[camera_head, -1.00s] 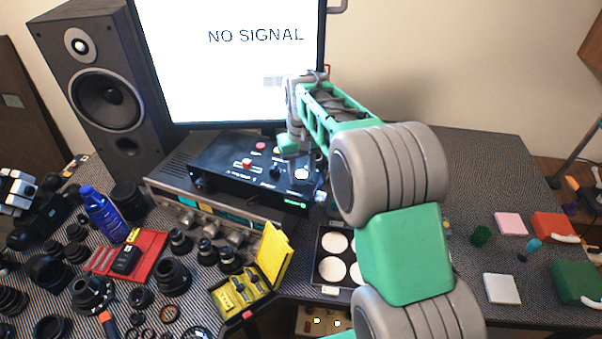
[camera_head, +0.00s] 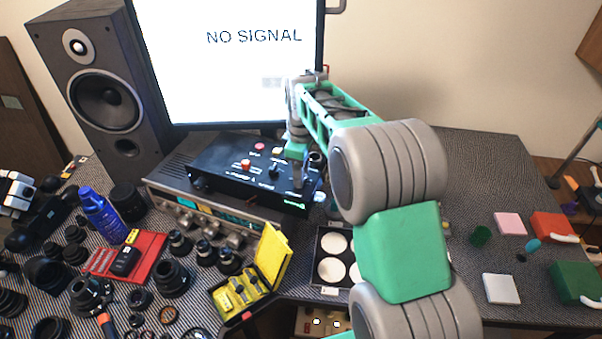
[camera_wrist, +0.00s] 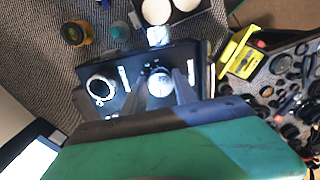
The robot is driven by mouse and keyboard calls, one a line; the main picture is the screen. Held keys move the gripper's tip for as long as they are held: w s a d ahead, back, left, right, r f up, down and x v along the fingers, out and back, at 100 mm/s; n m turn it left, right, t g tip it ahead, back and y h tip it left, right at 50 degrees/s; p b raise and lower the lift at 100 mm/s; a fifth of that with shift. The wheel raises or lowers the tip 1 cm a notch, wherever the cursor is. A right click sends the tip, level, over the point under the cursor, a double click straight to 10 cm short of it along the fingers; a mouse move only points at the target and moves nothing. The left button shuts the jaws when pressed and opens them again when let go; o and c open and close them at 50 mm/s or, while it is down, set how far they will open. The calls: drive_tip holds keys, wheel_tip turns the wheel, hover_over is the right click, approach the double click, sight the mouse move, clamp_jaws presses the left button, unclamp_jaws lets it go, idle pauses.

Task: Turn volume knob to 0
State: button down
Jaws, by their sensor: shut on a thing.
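The black control box (camera_head: 222,178) sits on top of the silver receiver, with a red button (camera_head: 259,147), an orange-red knob (camera_head: 245,164) and a small black knob (camera_head: 274,171) on its top. My gripper (camera_head: 297,183) points down at the box's right part. In the wrist view my gripper (camera_wrist: 160,86) has a finger on each side of a round, bright-topped knob (camera_wrist: 160,80) and is shut on it. A larger ringed knob (camera_wrist: 101,87) is beside it, apart from the fingers. I cannot read the knob's label or its setting.
The monitor (camera_head: 235,70) stands close behind the box, and a black speaker (camera_head: 105,100) stands to its left. The silver receiver (camera_head: 165,187) is under the box. Lenses, a yellow case (camera_head: 273,257) and a tray of white discs (camera_head: 322,285) fill the front. The table's back right is clear.

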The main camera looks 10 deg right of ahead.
drive_tip(key=shift+w+r+n, duration=0.1)
drive_tip(key=shift+r+n, duration=0.05)
drive_tip(key=shift+n, duration=1.05)
drive_tip(key=c, duration=1)
unclamp_jaws()
drive_tip(key=shift+o, duration=0.2)
wheel_tip(320, 180, up, 8)
drive_tip(key=shift+f+b, duration=0.15)
drive_tip(key=shift+b, duration=0.4)
